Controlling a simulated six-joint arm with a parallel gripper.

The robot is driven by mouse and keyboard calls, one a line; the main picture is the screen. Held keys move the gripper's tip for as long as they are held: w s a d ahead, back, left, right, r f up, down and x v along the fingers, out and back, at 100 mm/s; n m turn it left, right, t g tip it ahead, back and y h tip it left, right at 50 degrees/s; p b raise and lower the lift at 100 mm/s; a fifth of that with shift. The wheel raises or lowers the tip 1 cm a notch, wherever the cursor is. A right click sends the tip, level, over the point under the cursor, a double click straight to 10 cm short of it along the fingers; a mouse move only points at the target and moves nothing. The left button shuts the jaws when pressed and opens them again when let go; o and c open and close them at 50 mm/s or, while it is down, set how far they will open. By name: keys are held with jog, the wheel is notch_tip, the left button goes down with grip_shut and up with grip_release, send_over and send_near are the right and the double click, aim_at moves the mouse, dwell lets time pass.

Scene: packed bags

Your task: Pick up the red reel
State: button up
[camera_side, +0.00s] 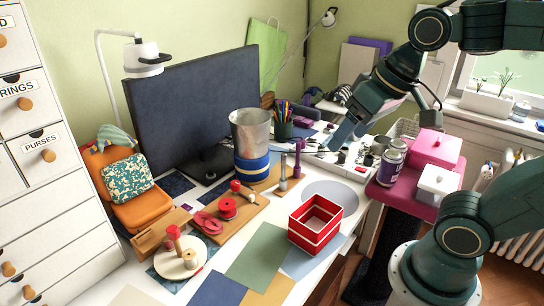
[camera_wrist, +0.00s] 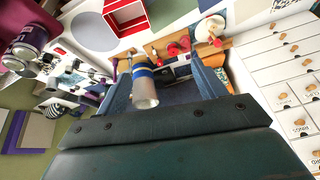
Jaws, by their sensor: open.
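The red reel (camera_side: 228,208) stands on a wooden board (camera_side: 250,212) on the white desk, beside a flat pinkish-red item (camera_side: 207,222). In the wrist view the reel (camera_wrist: 173,49) is small and lies beyond the metal tin. My gripper (camera_side: 345,138) is open and empty, high over the back right of the desk, well to the right of the reel and above it. In the wrist view its two blue-grey fingers frame the tin and part of the board.
A metal tin on blue-and-yellow rolls (camera_side: 251,135) stands behind the board. A red box (camera_side: 315,222) is right of it. A white disc (camera_side: 180,262) with spools lies left. A dark monitor (camera_side: 195,105) closes off the back.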

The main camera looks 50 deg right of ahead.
jog(key=w+m+g, duration=0.1)
jog(key=w+m, duration=0.4)
jog(key=w, duration=0.6)
jog(key=m+g, duration=0.4)
jog(key=m, duration=0.7)
send_over(226, 205)
notch_tip(226, 205, down, 22)
jog(key=shift+s+a+f, duration=0.2)
jog(key=shift+s+a, duration=0.15)
jog(key=shift+f, duration=4.3)
jog(key=shift+f, duration=0.1)
jog(key=shift+f, duration=2.5)
